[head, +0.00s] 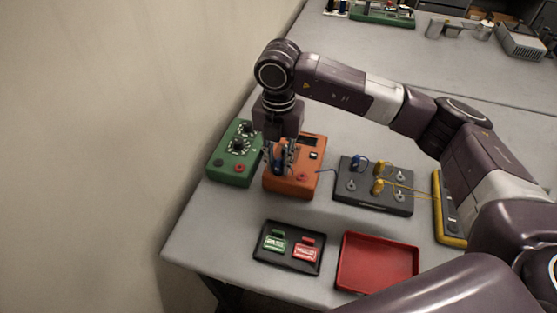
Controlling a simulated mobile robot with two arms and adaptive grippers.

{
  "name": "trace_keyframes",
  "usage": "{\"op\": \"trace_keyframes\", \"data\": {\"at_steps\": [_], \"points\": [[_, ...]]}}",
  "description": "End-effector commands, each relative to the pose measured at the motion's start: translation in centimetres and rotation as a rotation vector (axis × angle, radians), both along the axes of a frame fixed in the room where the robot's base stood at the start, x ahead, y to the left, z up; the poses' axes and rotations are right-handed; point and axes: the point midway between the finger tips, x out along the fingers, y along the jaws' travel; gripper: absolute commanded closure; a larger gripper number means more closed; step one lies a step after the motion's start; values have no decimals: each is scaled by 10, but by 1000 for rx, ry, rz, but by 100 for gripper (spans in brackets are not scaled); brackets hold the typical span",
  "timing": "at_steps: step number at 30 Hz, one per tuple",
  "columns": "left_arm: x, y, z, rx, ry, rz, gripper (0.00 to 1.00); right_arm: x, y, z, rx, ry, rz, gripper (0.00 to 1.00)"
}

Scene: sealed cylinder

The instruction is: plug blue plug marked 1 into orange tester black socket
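The orange tester (308,150) stands near the left end of the table, with a dark display at its back and a red socket at its front. My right gripper (279,168) points down over the left front of the tester. It appears shut on a blue plug (278,157), mostly hidden between the fingers. A blue cable (326,170) runs from there toward the dark board. The plug's mark cannot be read. The black socket is hidden under the gripper, so I cannot tell whether the plug is in it. My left gripper is not in view.
A green tester (227,165) stands close left of the orange one. The dark board (385,202) at right holds another blue plug (357,163) and yellow plugs (379,186). In front are a black tray (290,262) with green and red tags, and an empty red tray (376,264). A yellow-edged meter (447,208) lies right.

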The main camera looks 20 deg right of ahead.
Motion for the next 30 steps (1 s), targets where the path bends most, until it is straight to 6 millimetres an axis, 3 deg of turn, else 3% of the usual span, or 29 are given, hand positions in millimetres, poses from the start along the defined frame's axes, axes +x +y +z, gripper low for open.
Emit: {"op": "trace_keyframes", "data": {"at_steps": [4,14,17,30], "points": [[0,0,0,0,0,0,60,0,0,0,0,0,0,64],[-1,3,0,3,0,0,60,1,0,5,0,-1,0,64],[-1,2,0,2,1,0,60,1,0,17,1,-3,0,64],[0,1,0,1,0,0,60,1,0,103,1,-3,-1,64]]}}
